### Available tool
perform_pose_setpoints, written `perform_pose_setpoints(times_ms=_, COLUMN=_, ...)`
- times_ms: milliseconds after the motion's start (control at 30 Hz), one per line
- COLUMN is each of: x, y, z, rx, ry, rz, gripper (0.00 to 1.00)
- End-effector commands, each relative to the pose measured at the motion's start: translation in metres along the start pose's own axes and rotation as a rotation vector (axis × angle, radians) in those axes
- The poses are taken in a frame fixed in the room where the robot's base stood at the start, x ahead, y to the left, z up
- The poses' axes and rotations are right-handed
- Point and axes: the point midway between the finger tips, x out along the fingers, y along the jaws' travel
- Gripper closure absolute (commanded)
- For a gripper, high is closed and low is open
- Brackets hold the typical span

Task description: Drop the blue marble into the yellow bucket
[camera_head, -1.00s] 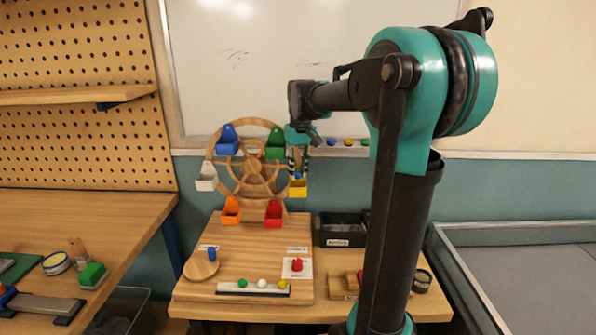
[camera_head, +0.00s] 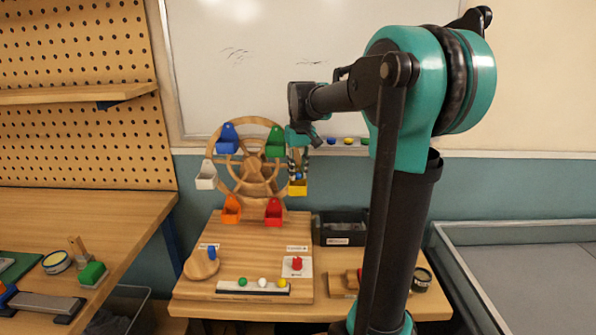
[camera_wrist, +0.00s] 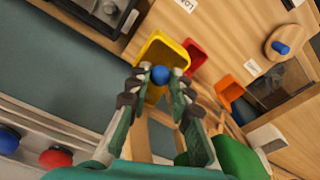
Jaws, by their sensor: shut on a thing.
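The blue marble (camera_wrist: 160,75) is held between the fingertips of my gripper (camera_wrist: 158,82), which is shut on it. In the wrist view the marble lies in front of the yellow bucket (camera_wrist: 170,48), over its opening. In the head view the yellow bucket (camera_head: 297,189) hangs on the right side of the wooden wheel (camera_head: 257,172). My gripper (camera_head: 298,168) points down just above it, with the small blue marble (camera_head: 298,176) at its tips. Whether the marble is below the bucket's rim I cannot tell.
Other buckets hang close by: green (camera_head: 275,143), red (camera_head: 273,212), orange (camera_head: 231,209), blue (camera_head: 228,139) and white (camera_head: 207,176). A rack (camera_head: 254,290) with green, white and yellow marbles, a red button (camera_head: 297,264) and a black bin (camera_head: 342,229) are on the table below.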

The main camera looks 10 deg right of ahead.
Motion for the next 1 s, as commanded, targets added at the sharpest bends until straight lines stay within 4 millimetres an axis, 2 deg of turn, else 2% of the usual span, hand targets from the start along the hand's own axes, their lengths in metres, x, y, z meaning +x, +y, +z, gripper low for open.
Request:
perform_pose_setpoints(times_ms=300, x=0.0027, y=0.0, z=0.0003, rx=0.0, ry=0.0, rz=0.0, gripper=0.96)
perform_pose_setpoints(times_ms=333, x=0.0027, y=0.0, z=0.0003, rx=0.0, ry=0.0, rz=0.0, gripper=0.78)
perform_pose_setpoints(times_ms=533, x=0.0027, y=0.0, z=0.0003, rx=0.0, ry=0.0, rz=0.0, gripper=0.55)
perform_pose_setpoints(times_ms=1000, x=0.0027, y=0.0, z=0.0003, rx=0.0, ry=0.0, rz=0.0, gripper=0.55)
